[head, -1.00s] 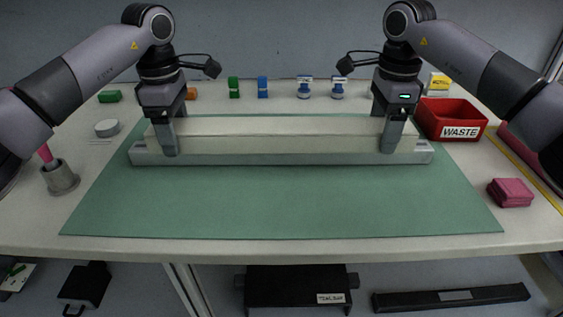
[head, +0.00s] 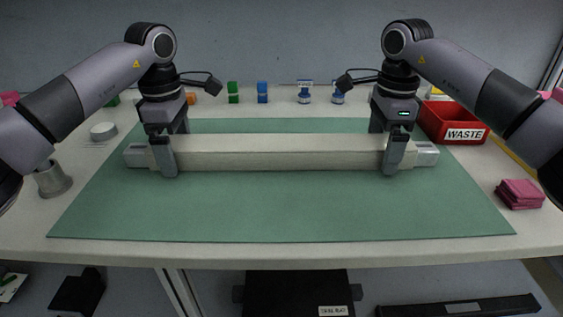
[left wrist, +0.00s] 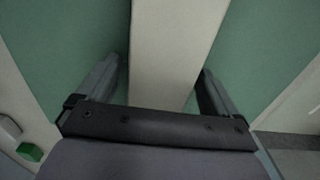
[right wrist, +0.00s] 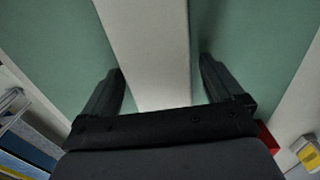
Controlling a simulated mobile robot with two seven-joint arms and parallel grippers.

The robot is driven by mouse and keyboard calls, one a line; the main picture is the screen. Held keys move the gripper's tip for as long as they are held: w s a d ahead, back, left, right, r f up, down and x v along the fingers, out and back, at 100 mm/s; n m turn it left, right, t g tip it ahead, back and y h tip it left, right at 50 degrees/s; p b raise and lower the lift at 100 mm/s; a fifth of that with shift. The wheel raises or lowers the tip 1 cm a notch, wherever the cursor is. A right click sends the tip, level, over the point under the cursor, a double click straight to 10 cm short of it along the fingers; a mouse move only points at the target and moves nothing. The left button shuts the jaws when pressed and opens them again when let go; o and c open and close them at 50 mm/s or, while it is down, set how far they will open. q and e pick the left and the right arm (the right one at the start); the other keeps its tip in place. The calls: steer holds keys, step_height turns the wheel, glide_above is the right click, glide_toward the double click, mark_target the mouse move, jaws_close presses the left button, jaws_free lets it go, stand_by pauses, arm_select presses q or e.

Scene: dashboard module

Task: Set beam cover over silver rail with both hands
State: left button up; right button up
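The long cream beam cover (head: 275,152) lies level, left to right, over the silver rail. Only the rail's ends show, at the left (head: 135,155) and at the right (head: 426,153); the cover hides the rest. My left gripper (head: 172,148) straddles the cover near its left end, one finger in front and one behind. My right gripper (head: 386,147) straddles it the same way near the right end. In the left wrist view (left wrist: 160,80) and the right wrist view (right wrist: 160,75), the fingers stand apart with the cover between them and narrow gaps beside it. Both look open.
The rail stands on a green mat (head: 280,210) with clear room in front. A red waste bin (head: 452,122) is at the right, pink blocks (head: 520,194) at front right, and a grey cup (head: 53,178) at left. Small bottles and blocks line the back.

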arm_select(q)
step_height(320, 180, up, 12)
arm_select(e)
step_height(320, 180, up, 12)
stand_by(0.9)
